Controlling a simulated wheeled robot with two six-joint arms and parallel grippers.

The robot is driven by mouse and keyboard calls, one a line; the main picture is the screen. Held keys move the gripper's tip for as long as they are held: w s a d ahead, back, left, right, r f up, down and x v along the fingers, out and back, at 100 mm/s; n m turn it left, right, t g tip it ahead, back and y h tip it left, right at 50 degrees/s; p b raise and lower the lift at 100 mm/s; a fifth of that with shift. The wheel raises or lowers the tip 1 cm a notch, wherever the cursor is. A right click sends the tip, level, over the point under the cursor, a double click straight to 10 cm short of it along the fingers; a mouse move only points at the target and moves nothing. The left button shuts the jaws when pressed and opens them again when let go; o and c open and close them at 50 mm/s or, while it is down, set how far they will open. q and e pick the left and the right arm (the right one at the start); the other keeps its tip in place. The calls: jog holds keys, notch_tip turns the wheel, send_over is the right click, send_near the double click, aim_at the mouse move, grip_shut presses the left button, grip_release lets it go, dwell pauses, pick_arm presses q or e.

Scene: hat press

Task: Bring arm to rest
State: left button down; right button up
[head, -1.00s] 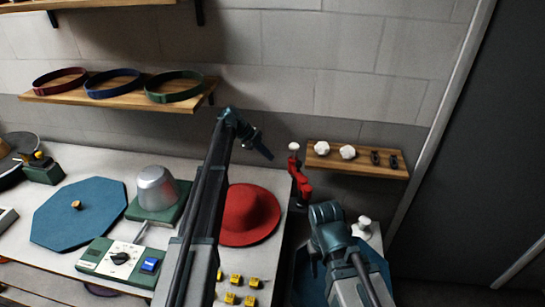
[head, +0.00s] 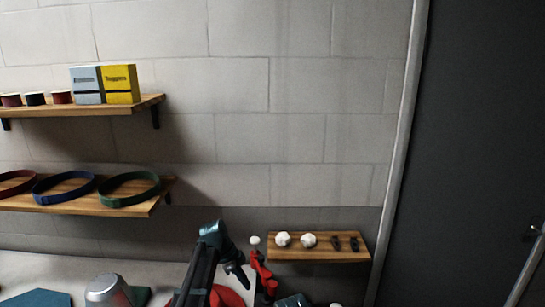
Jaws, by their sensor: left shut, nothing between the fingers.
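My left arm rises from the bottom edge in the head view and bends over near its top. My left gripper (head: 240,275) hangs from that bend, pointing down and to the right. It is shut and empty, beside the red lever (head: 263,273) with its white knob. Part of the red hat (head: 228,297) shows low behind my left arm, mostly cut off. A teal part of my right arm (head: 292,301) shows at the bottom edge. My right gripper is out of view.
A small wooden shelf (head: 318,254) holds white and dark pieces at right. A left shelf (head: 140,207) carries several bands. A higher shelf holds boxes (head: 104,85). The metal dome (head: 104,290) and a blue board (head: 38,298) are at bottom left. A dark door (head: 470,150) stands right.

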pick_arm(q)
jog(key=s+d+f+n+y+b, duration=0.1)
jog(key=s+n, duration=0.5)
jog(key=s, duration=0.8)
jog(key=s+d+f+n+y+b, duration=0.1)
jog(key=s+n+y, duration=0.4)
jog(key=s, duration=0.8)
notch_tip(320, 180, down, 3)
jog(key=d+n, duration=0.1)
jog(key=n, duration=0.1)
jog(key=shift+s+d+r+n+b, duration=0.15)
jog(key=shift+s+d+n+b, duration=0.15)
jog(key=shift+s+d+b, duration=0.1)
